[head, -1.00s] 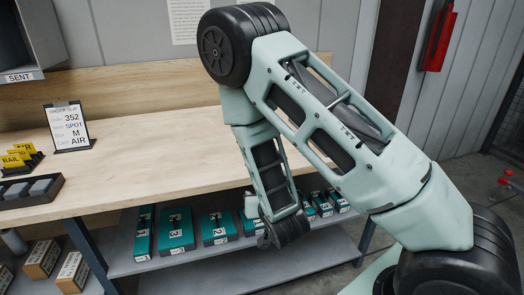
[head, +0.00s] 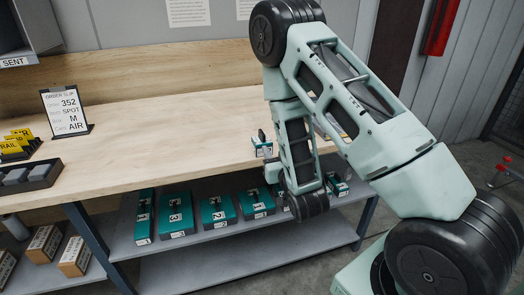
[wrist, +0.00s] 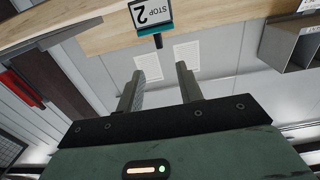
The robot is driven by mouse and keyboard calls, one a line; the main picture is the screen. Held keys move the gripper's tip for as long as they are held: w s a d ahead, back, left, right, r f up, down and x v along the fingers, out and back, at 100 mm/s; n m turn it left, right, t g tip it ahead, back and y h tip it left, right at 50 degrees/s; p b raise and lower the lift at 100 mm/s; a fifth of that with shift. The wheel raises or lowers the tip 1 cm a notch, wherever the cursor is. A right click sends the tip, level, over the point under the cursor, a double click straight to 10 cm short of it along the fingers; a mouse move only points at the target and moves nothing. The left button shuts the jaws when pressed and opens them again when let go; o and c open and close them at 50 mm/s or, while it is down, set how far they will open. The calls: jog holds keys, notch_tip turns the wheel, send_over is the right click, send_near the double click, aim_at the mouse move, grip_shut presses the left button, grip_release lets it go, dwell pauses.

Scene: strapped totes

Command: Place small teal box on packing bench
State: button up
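The packing bench (head: 160,135) has a pale wood top with a grey lower shelf. Several teal boxes with white number labels stand on that shelf: larger ones (head: 177,212) at the left and middle, small teal boxes (head: 338,186) at the right, partly hidden behind my arm. My gripper (wrist: 160,72) is open in the wrist view, with nothing between its fingers.
An order slip (head: 66,112), yellow cards (head: 17,140) and a dark tray (head: 32,178) occupy the left. The middle top is clear.

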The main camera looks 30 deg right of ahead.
jog(key=p, duration=0.1)
send_near(260, 130)
jog(key=x, duration=0.5)
jog(key=shift+p+x, duration=1.25)
jog(key=shift+x, duration=1.55)
jog(key=shift+d+f, duration=0.1)
jog(key=shift+c, duration=0.3)
grip_shut()
